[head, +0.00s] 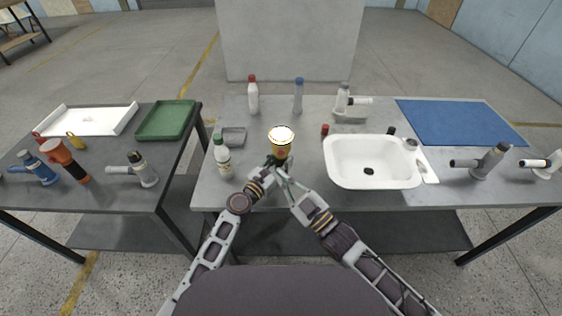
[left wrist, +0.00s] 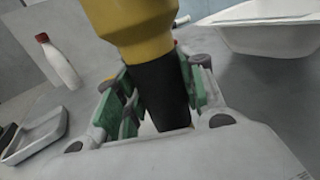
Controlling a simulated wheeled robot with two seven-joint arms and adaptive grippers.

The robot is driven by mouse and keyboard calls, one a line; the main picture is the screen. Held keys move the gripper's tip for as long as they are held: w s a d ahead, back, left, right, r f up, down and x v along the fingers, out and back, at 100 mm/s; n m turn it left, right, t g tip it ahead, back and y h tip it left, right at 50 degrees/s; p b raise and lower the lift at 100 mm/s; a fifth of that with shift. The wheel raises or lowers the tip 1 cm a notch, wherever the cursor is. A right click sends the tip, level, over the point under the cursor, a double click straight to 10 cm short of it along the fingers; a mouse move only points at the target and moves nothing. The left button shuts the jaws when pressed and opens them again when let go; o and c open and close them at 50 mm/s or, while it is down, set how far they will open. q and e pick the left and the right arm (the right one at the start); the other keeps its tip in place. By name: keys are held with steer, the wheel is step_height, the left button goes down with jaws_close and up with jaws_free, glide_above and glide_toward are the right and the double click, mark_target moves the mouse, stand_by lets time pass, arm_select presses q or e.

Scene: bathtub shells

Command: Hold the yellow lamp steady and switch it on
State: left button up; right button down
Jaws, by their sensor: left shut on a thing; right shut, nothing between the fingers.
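The yellow lamp (head: 281,146) stands upright above the near part of the middle table. Its round top face looks bright white, with a pale glow at the rim, and a small reddish mark shows on its side. In the left wrist view its yellow head (left wrist: 135,25) widens above a black handle (left wrist: 160,92). My left gripper (head: 270,164) is shut on this handle, its green finger pads on both sides in the left wrist view (left wrist: 155,100). My right gripper (head: 284,171) is shut and empty close to the lamp's lower part; whether it touches is unclear.
A white basin (head: 372,181) stands right of the lamp. A red-capped bottle (head: 253,96) and a blue-capped bottle (head: 298,97) stand behind. A blue mat (head: 460,122) lies far right.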

arm_select(q)
steer(key=o, duration=1.2)
steer(key=shift+s, duration=0.1)
steer(key=shift+v, duration=5.95)
